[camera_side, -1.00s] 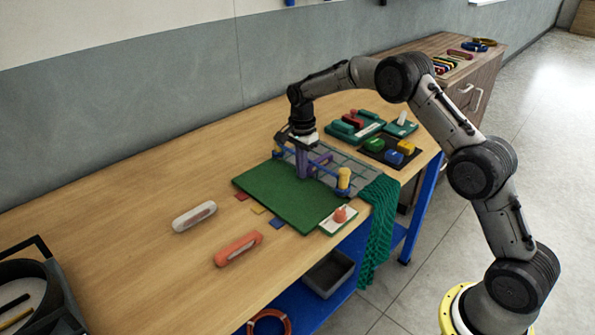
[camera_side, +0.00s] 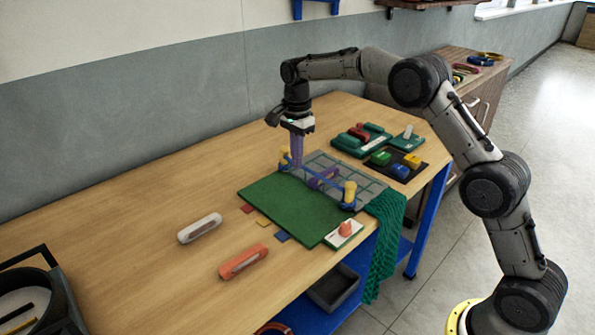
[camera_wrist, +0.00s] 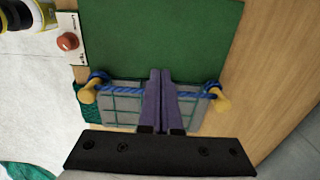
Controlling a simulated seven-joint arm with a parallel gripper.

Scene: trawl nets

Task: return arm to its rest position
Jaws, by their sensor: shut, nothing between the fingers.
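My gripper (camera_side: 297,163) is shut with nothing between its purple fingers. It hangs pointing down above the back part of the green mat (camera_side: 270,203) and the netting panel. In the wrist view the fingers (camera_wrist: 160,75) lie together in front of the blue rope (camera_wrist: 130,87), which runs between two yellow posts (camera_wrist: 222,102). A purple piece (camera_side: 322,179) sits by the rope in the side view. The fingers hide the middle of the rope in the wrist view.
A white netting needle (camera_side: 200,228) and an orange one (camera_side: 243,261) lie on the open wooden bench. A white plate with a red button (camera_side: 345,232) is at the mat's front corner. Green net (camera_side: 385,235) hangs over the edge. Coloured blocks (camera_side: 400,168) stand at the back right.

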